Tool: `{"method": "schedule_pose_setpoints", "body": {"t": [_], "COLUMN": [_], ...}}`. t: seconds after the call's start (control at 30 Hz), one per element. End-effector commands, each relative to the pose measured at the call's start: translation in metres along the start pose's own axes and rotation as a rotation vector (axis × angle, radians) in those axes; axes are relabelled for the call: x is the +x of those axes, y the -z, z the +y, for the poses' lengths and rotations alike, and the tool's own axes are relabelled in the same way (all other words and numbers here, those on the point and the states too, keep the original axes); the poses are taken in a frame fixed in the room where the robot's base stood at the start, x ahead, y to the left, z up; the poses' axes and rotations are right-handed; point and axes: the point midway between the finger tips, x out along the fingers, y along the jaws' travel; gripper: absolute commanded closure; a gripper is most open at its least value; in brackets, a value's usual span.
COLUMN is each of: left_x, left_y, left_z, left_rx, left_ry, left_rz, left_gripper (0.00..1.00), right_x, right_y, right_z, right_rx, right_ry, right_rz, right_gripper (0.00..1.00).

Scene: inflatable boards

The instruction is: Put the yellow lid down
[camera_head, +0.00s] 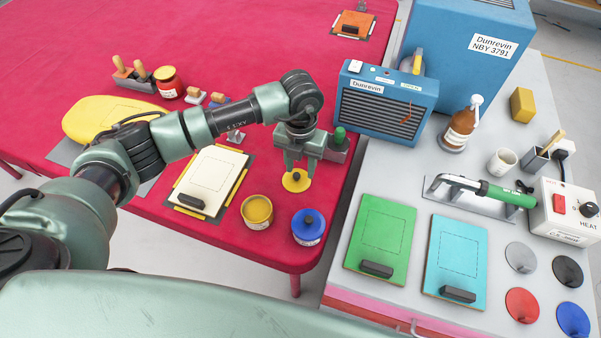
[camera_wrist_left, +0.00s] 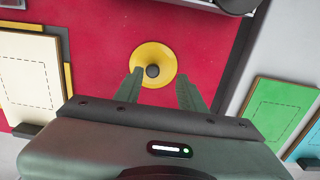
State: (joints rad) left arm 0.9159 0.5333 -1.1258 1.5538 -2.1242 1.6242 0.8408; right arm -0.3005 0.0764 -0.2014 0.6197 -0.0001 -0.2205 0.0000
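The yellow lid (camera_head: 296,181), a round disc with a dark knob, appears to lie flat on the red table (camera_head: 200,25) near its right edge. My left gripper (camera_head: 299,168) points down just above it. In the left wrist view the lid (camera_wrist_left: 153,53) lies just beyond the fingertips (camera_wrist_left: 160,76). The fingers are spread, with clear gaps beside the knob, and grip nothing. An open jar of yellow contents (camera_head: 257,212) stands in front of the lid, to its left. My right gripper is not in view.
A cream board (camera_head: 212,180) lies to the left. A blue heater box (camera_head: 385,103) stands behind right. The grey bench with green (camera_head: 380,238) and cyan boards (camera_head: 456,263) is across a gap.

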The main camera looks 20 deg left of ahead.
Motion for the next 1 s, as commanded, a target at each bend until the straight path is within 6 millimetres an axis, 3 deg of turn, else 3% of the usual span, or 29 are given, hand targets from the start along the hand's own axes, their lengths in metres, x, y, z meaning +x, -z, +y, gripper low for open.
{"method": "schedule_pose_setpoints", "body": {"t": [0.2, 0.4, 0.6, 1.0], "left_x": [-0.047, -0.078, -0.088, -0.089], "left_y": [-0.001, -0.001, 0.000, 0.000], "left_z": [0.000, 0.000, 0.000, 0.000], "left_rx": [0.001, 0.000, -0.001, 0.000], "left_ry": [0.001, 0.001, 0.000, 0.000], "left_rz": [-0.006, -0.003, 0.000, 0.000], "left_gripper": [0.60, 0.60, 0.60, 0.60], "right_x": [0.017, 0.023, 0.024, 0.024], "right_y": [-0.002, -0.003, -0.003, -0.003], "right_z": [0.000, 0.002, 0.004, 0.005], "right_rx": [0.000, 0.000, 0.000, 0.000], "right_ry": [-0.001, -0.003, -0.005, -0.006], "right_rz": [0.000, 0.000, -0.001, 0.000], "right_gripper": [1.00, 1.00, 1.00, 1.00]}}
